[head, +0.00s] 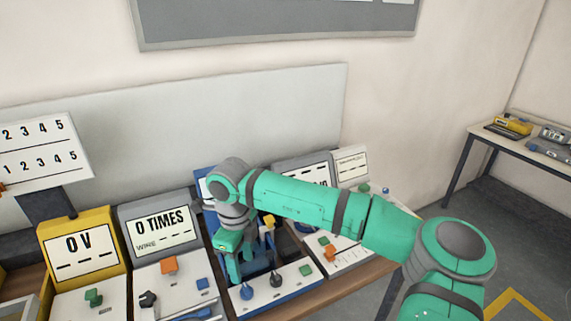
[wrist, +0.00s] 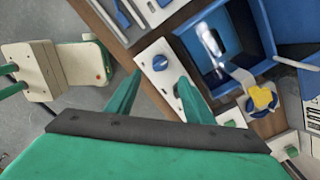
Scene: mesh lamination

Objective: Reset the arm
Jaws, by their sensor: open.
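My green arm (head: 310,200) reaches left across the bench in the head view. My gripper (head: 236,277) points down over the front of the blue station, near its white front panel (head: 275,290). In the wrist view my gripper (wrist: 158,88) shows two green fingers spread apart with nothing between them. A blue knob (wrist: 160,63) on the panel shows beyond the gap between the fingers. Another dark knob is partly hidden behind the right finger.
An open blue box (wrist: 215,55) and a yellow piece (wrist: 262,97) lie close to the right finger. A side table (head: 470,160) stands at right.

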